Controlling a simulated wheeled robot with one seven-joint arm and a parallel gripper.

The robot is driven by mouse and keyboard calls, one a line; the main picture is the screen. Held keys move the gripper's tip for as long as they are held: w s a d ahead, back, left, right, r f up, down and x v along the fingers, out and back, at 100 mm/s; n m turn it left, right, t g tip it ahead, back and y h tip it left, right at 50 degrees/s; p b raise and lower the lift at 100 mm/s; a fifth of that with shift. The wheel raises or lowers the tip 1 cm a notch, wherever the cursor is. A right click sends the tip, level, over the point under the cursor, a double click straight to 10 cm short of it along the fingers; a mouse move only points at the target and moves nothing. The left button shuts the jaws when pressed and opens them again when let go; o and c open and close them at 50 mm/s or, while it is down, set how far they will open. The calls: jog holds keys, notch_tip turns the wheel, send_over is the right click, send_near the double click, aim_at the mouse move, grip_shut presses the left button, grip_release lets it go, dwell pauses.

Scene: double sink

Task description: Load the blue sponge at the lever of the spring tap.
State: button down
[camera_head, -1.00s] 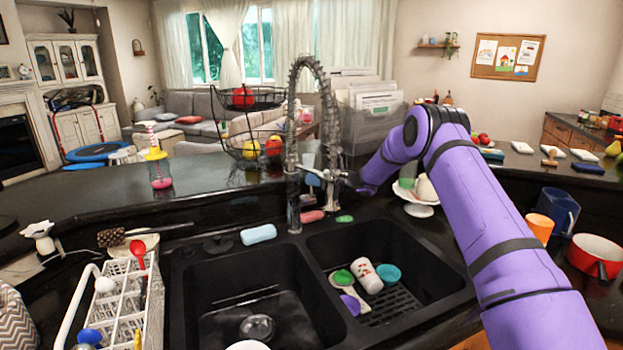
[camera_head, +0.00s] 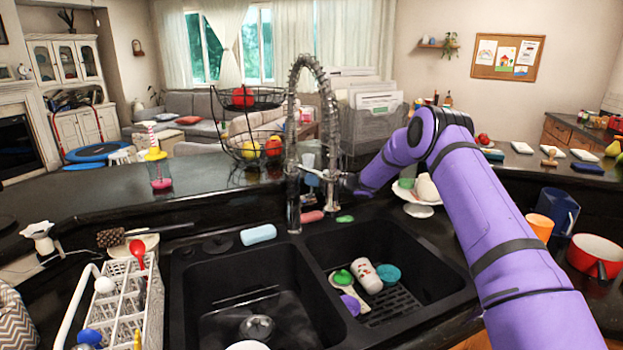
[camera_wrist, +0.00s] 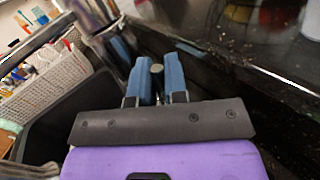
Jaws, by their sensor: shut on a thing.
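The light blue sponge (camera_head: 258,234) lies flat on the sink's back rim, left of the spring tap, apart from my gripper. The spring tap (camera_head: 293,205) stands upright behind the divider between the two basins, its coil arching over. My gripper (camera_head: 312,178) is at the tap's body, partly hidden by it. In the wrist view its two blue fingers (camera_wrist: 156,74) are on either side of a thin dark piece with a round grey end, which looks like the tap's lever (camera_wrist: 157,68). The gripper appears shut on it.
The right basin (camera_head: 415,300) holds a white cup, a green thing and a teal thing. A pink sponge (camera_head: 311,216) lies right of the tap base. A white dish rack (camera_head: 125,305) stands at left. A wire fruit basket (camera_head: 240,150) is behind the tap.

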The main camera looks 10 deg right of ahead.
jog(key=shift+s+n+y, duration=0.6)
jog(key=shift+n, duration=0.2)
jog(key=c, duration=1.2)
grip_release()
jog(key=shift+o, duration=0.2)
jog(key=shift+d, duration=0.1)
jog(key=v, duration=1)
jog(key=shift+s+d, duration=0.25)
jog(key=shift+s, duration=0.1)
